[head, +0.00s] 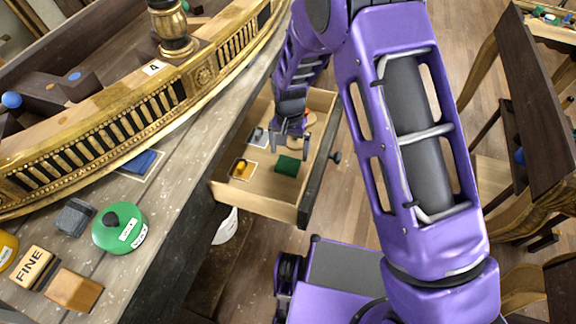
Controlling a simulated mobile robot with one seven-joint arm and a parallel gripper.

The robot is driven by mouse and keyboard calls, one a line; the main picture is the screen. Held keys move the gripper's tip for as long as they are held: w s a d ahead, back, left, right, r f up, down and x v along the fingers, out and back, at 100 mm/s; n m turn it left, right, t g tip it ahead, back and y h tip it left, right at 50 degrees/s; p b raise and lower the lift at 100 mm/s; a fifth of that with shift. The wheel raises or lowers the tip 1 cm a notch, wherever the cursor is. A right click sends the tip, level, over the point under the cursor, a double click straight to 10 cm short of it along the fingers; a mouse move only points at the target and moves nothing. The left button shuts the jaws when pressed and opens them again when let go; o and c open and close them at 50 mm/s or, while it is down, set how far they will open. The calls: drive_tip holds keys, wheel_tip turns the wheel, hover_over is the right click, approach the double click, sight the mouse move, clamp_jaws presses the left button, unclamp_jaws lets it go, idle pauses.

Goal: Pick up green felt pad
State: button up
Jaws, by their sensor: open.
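The green felt pad (287,166) lies flat on the floor of the open drawer (256,180), toward its front. It looks like a small dark green square. My gripper (291,146) hangs over the drawer with its fingers pointing down and apart. It is just above and behind the pad in the picture, with nothing seen between the fingers. Its exact height over the drawer floor is hard to tell.
The worn console top (180,195) holds a green round tin (119,228) and several blocks.

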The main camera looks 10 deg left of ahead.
sight(288, 164)
drive_tip(key=f, duration=0.5)
drive_tip(key=shift+s+a+f, duration=0.15)
drive_tip(key=shift+a, duration=0.05)
drive_tip(key=c, duration=1.1)
